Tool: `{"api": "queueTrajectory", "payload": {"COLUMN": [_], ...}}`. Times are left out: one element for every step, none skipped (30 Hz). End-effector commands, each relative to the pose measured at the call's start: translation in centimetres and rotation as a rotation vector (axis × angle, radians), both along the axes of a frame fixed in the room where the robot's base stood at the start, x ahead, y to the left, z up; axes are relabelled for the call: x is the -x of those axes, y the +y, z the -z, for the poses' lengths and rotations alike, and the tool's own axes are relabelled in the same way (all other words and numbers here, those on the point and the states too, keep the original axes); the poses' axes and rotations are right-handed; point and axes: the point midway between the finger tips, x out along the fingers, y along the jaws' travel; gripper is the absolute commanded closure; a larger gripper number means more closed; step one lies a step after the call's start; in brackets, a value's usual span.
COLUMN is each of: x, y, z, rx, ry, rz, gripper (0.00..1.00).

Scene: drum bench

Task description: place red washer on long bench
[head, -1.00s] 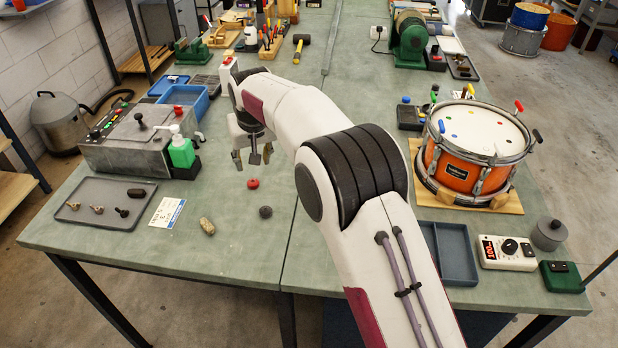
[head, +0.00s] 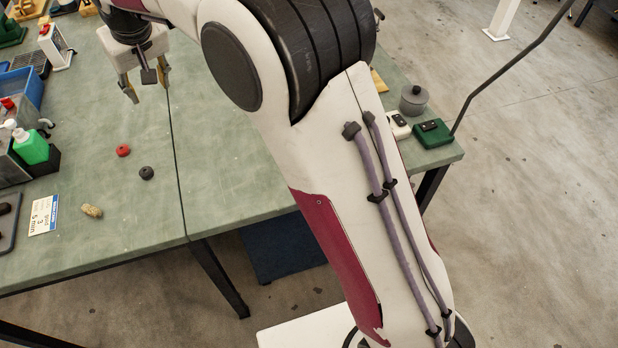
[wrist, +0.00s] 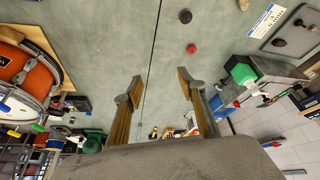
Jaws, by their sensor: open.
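The red washer (head: 123,150) is a small round red piece lying on the green bench top (head: 95,215), left of the seam. It also shows in the wrist view (wrist: 191,48), beyond the fingertips and slightly right of centre. My gripper (head: 146,92) is open and empty, its yellowish fingers spread above the bench near the seam. In the head view it appears above and to the right of the washer, apart from it. Both fingers show in the wrist view (wrist: 160,80) with only bench between them.
A dark round piece (head: 146,172) lies close to the washer, and a cork-like piece (head: 92,211) nearer the front edge. A label card (head: 43,215) and a green bottle (head: 31,147) are at left. An orange drum (wrist: 25,77) stands on the other side. Bench around the washer is clear.

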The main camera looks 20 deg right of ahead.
Motion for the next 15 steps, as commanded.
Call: {"api": "queueTrajectory", "payload": {"x": [0.6, 1.0, 1.5, 1.9, 2.3, 2.8, 3.2, 3.7, 4.3, 4.7, 5.2, 5.9, 6.3, 6.9, 7.5], "y": [-1.2, -1.9, -2.7, -3.3, -4.0, -4.8, -5.4, -6.0, -6.8, -7.4, -8.0, -8.8, -9.4, -9.9, -10.7], "z": [-1.0, -1.4, -1.9, -2.3, -2.7, -3.2, -3.5, -3.9, -4.3, -4.6, -4.9, -5.3, -5.6, -5.8, -6.2], "rx": [-0.003, -0.002, -0.003, -0.004, -0.003, -0.005, -0.005, -0.005, -0.006, -0.007, -0.006, -0.007, -0.007, -0.007, -0.008], "ry": [-0.004, -0.004, -0.006, -0.007, -0.008, -0.010, -0.011, -0.012, -0.014, -0.014, -0.016, -0.018, -0.018, -0.018, -0.021], "rz": [0.012, 0.018, 0.026, 0.031, 0.037, 0.046, 0.051, 0.057, 0.065, 0.071, 0.077, 0.083, 0.089, 0.095, 0.103], "gripper": [0.60, 0.60, 0.60, 0.60, 0.60, 0.60, 0.60, 0.60, 0.60, 0.60, 0.60, 0.60, 0.60, 0.60, 0.60]}}
